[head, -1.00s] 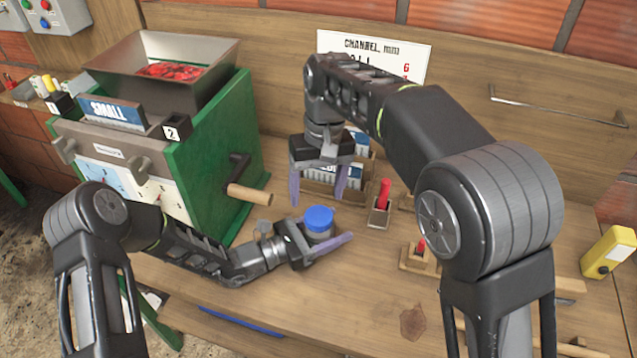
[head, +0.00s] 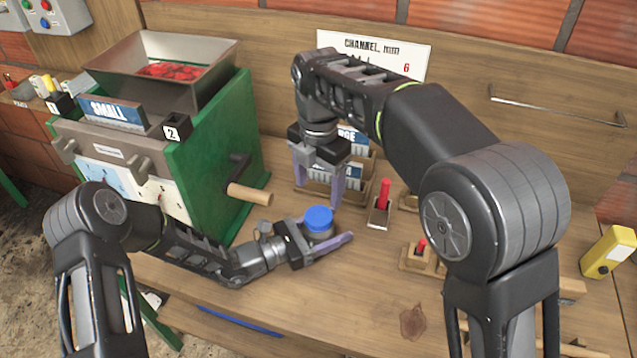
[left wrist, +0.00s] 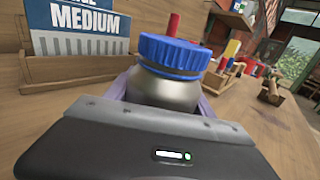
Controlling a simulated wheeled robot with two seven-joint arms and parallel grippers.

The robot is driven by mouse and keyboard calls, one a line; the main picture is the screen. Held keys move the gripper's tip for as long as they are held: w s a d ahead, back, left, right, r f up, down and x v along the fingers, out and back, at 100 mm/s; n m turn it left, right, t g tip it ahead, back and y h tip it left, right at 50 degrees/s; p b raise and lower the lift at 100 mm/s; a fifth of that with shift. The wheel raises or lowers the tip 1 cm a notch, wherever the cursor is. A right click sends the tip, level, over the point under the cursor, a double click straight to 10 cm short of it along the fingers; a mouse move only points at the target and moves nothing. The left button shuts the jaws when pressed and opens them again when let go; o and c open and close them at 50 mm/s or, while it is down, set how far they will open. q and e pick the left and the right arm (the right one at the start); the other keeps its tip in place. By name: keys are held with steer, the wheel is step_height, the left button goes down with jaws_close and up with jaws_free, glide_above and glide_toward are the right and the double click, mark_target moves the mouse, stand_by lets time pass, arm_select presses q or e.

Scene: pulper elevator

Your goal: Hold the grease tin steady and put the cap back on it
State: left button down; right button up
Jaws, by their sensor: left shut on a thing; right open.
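The grease tin (left wrist: 160,92) is a rounded metal tin, upright on the bench as far as I can tell. The blue ribbed cap (head: 318,217) sits on top of it; in the left wrist view the cap (left wrist: 176,56) covers the tin's mouth. I cannot tell whether it is screwed tight. My left gripper (head: 328,238) is shut around the tin's body from the left, below the cap. The tin's lower part is hidden by this gripper. My right gripper (head: 318,194) points down, open and empty, with its fingers above and behind the cap, apart from it.
A green pulper (head: 225,130) with a crank handle (head: 250,194) stands at left. A wooden card holder (head: 357,196) is behind the tin. A red-handled item (head: 384,192) and a small red-topped block (head: 420,255) stand right of it.

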mark_target(319, 216)
steer(key=shift+f, duration=0.15)
steer(key=shift+f, duration=3.9)
